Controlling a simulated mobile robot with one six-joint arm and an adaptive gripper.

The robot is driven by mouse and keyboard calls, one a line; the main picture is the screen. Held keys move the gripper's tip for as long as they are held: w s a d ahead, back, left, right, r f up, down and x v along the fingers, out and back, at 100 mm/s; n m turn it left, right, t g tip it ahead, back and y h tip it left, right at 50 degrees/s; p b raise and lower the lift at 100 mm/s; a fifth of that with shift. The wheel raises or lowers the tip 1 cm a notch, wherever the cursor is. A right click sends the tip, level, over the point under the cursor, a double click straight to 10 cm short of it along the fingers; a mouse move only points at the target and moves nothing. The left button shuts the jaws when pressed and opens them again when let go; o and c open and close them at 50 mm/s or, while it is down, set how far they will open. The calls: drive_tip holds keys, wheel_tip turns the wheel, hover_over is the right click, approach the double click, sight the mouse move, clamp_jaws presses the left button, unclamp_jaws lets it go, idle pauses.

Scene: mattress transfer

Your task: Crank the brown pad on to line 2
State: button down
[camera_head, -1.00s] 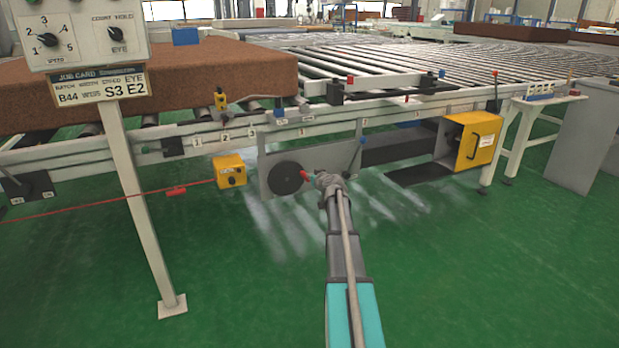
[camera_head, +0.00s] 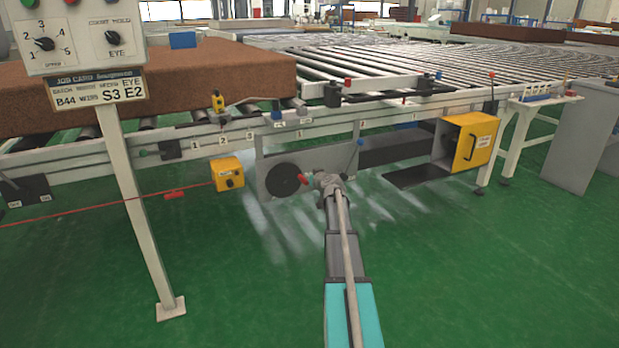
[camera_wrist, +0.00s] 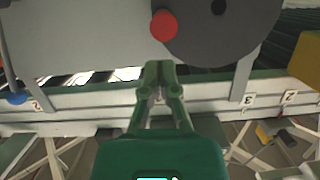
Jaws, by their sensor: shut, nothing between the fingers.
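The brown pad (camera_head: 150,85) lies flat on the rollers at the left of the head view, its right end near the middle of the conveyor. Small number plates run along the side rail, with plate 2 (camera_head: 224,139) below the pad's front face. The dark crank disc (camera_head: 286,180) with its red knob (camera_head: 304,179) is on a grey plate under the rail. My gripper (camera_head: 318,181) is just right of the knob. In the wrist view, my gripper (camera_wrist: 158,68) is shut and empty, below and apart from the red knob (camera_wrist: 164,25) and disc (camera_wrist: 225,25).
A yellow box (camera_head: 228,174) hangs left of the crank and an open yellow cabinet (camera_head: 472,142) stands right. A blue-knobbed lever (camera_head: 360,143) rises near my gripper. A red cord (camera_head: 110,208) and a panel post (camera_head: 140,215) are at left. The green floor in front is clear.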

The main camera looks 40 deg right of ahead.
drive_tip(key=r+p+v, duration=0.2)
drive_tip(key=p+v, duration=0.2)
drive_tip(key=v, duration=0.6)
drive_tip(key=shift+d+r, duration=0.2)
drive_tip(key=shift+s, duration=0.1)
idle(0.6)
drive_tip(key=c, duration=0.8)
unclamp_jaws()
drive_tip(key=shift+o, duration=1.1)
drive_tip(key=shift+f, duration=0.2)
drive_tip(key=shift+o, duration=0.5)
drive_tip(key=shift+f+b, duration=0.2)
drive_tip(key=shift+b, duration=0.2)
wheel_tip(320, 180, down, 8)
drive_tip(key=a+t+h+b, duration=0.1)
drive_tip(key=t+b, duration=0.1)
drive_tip(key=b, duration=1)
drive_tip(key=shift+w+t, duration=0.25)
drive_tip(key=shift+t, duration=0.05)
